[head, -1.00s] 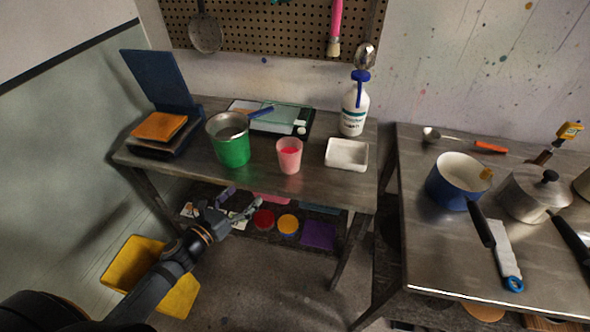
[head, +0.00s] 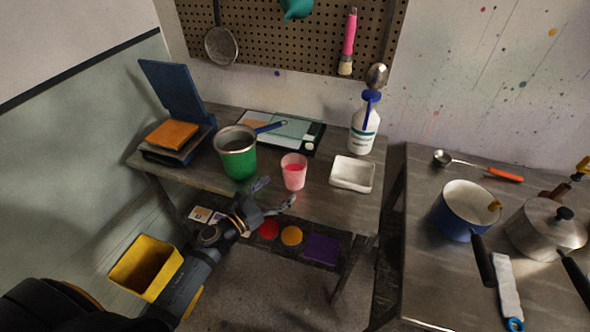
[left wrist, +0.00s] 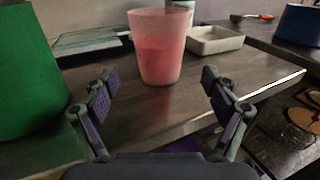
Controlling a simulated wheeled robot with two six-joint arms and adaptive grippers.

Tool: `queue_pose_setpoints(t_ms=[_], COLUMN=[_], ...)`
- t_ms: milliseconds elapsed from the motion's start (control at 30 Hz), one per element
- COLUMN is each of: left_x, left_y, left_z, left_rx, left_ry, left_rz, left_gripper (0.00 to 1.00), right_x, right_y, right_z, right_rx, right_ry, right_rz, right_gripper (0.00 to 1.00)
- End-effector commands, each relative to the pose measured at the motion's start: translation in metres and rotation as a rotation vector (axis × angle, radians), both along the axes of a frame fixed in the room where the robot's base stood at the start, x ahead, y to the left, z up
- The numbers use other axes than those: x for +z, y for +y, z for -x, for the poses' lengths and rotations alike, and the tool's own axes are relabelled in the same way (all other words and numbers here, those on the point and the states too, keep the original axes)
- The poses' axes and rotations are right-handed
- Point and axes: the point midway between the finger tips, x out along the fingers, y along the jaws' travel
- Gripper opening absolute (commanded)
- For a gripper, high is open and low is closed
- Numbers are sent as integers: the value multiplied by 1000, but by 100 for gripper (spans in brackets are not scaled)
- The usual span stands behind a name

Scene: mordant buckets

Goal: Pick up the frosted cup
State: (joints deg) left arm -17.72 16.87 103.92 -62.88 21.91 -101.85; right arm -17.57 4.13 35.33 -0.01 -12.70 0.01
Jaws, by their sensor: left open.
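The frosted cup (head: 293,172), pinkish with red contents, stands upright on the dark wooden table (head: 345,207), near its front edge. In the left wrist view the frosted cup (left wrist: 157,50) is ahead of the fingers, slightly left of the middle between them. My left gripper (head: 274,194) is open and empty at the table's front edge, just short of the cup and apart from it. In the left wrist view its two fingers (left wrist: 158,98) are spread wide. My right gripper is not in view.
A green bucket (head: 238,160) stands close to the cup's left. A white tray (head: 351,175) lies to its right, with a white bottle (head: 363,128) behind. A yellow bin (head: 146,266) is on the floor. A second table (head: 440,290) holds pots.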

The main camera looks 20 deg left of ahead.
Motion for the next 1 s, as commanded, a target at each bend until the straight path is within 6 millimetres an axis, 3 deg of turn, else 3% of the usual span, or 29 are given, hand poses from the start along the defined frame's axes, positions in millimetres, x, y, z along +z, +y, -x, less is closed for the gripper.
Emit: queue_pose_setpoints(t_ms=[167,300,433,700,1000], left_x=[4,10,5,2,2], left_y=[-3,-14,-21,-23,-22], left_z=[-7,-30,-45,-47,-47], left_rx=[1,1,1,0,0], left_ry=[0,-1,0,1,1], left_rz=[2,4,1,0,0], left_gripper=[86,86,86,85,44], right_x=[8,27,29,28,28], right_y=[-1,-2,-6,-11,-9], right_z=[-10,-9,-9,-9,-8], right_rx=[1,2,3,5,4], right_ry=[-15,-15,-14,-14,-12], right_rz=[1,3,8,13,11], right_gripper=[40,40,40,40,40])
